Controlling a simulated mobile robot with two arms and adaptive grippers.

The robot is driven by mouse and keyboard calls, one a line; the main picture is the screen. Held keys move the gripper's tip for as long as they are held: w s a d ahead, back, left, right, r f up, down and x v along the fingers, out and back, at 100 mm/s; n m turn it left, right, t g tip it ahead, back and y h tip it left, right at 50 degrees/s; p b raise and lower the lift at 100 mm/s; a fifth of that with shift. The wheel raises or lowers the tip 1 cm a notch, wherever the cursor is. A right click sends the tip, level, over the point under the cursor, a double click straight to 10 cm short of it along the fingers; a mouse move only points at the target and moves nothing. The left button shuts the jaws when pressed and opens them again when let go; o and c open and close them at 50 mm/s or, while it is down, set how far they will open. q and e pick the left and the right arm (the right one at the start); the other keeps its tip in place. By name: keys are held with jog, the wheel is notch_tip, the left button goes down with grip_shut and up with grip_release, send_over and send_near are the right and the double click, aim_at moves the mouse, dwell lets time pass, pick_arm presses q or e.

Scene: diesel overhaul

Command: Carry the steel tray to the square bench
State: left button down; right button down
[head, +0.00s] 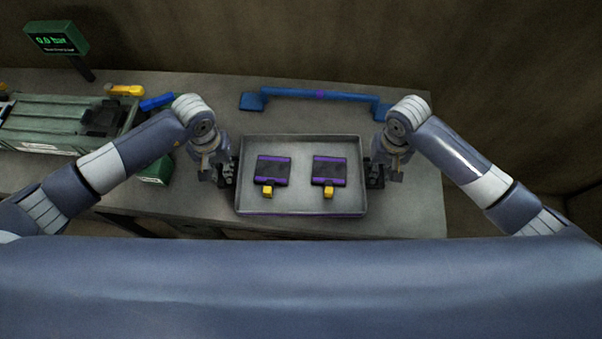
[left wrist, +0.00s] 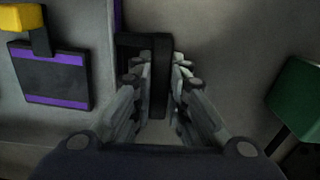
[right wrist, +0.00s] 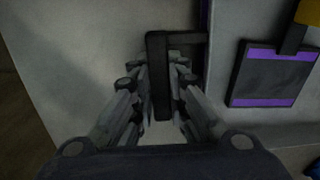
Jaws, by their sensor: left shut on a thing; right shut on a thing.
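The steel tray (head: 302,203) is on the grey bench top, in front of me in the head view. Two dark blocks with purple edges and yellow tabs lie in it, a left block (head: 273,170) and a right block (head: 329,170). My left gripper (head: 226,178) is shut on the tray's left handle, a dark bar that shows in the left wrist view (left wrist: 160,75). My right gripper (head: 375,175) is shut on the right handle, which shows in the right wrist view (right wrist: 158,75). The tray looks level. I cannot tell whether it touches the bench.
The grey bench (head: 420,215) carries a blue bar (head: 320,94) with end blocks behind the tray. At left stand a green engine-like block (head: 60,122), a yellow tool (head: 125,90) and a green display (head: 56,38) on a post. A brown wall is behind.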

pick_arm(q)
jog(key=shift+w+r, duration=0.1)
jog(key=shift+r, duration=0.1)
pick_arm(e)
jog(key=shift+w+r, duration=0.15)
jog(key=shift+r, duration=0.1)
